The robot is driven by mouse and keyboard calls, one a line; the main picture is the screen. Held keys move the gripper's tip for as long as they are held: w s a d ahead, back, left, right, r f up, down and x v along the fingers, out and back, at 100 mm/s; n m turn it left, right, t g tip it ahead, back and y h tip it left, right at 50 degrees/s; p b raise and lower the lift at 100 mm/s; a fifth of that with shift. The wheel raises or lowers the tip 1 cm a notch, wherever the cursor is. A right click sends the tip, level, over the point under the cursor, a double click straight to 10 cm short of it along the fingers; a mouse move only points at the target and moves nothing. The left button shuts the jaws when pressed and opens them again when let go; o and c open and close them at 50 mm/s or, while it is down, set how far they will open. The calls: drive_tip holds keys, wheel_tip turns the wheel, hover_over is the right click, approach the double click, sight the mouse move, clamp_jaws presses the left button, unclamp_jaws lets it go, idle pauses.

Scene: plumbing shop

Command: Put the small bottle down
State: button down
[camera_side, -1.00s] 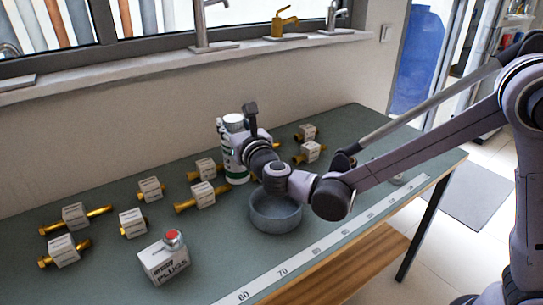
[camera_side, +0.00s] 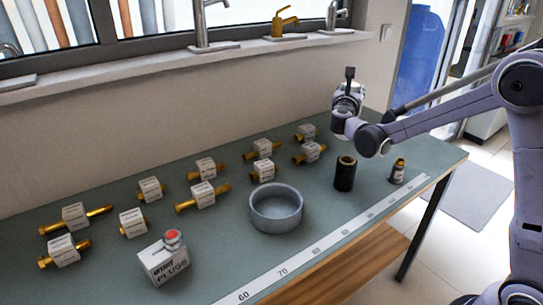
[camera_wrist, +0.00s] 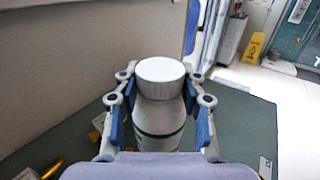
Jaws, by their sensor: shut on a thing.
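My gripper (camera_wrist: 160,106) is shut on a white bottle (camera_wrist: 160,120) with a white cap and a green band, its fingers on both sides of it. The bottle's base is hidden in the wrist view. In the side view my gripper is over the far right part of the bench, and my wrist largely hides the bottle. I cannot tell whether the held bottle touches the bench.
A dark open-topped cylinder (camera_side: 345,174) stands left of the small dark bottle. A grey round bowl (camera_side: 276,220) sits mid-bench. A measuring strip (camera_side: 316,250) lies along the front edge.

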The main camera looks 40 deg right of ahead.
drive_tip(key=s+d+m+g+h, duration=0.1)
drive_tip(key=s+d+m+g, duration=0.2)
drive_tip(key=d, duration=0.5)
drive_tip(key=s+d+m+g+h, duration=0.1)
drive_tip(key=s+d+g+h, duration=0.15)
drive_tip(key=s+d, duration=0.4)
drive_tip(key=w+a+f, duration=0.5)
drive_tip(key=w+f, duration=0.5)
drive_tip(key=shift+w+f+g+y, duration=0.25)
drive_tip(key=shift+g+y, duration=0.1)
drive_tip(key=shift+g, duration=0.1)
drive_tip(key=shift+f, duration=0.2)
drive_tip(key=c, duration=0.8)
unclamp_jaws()
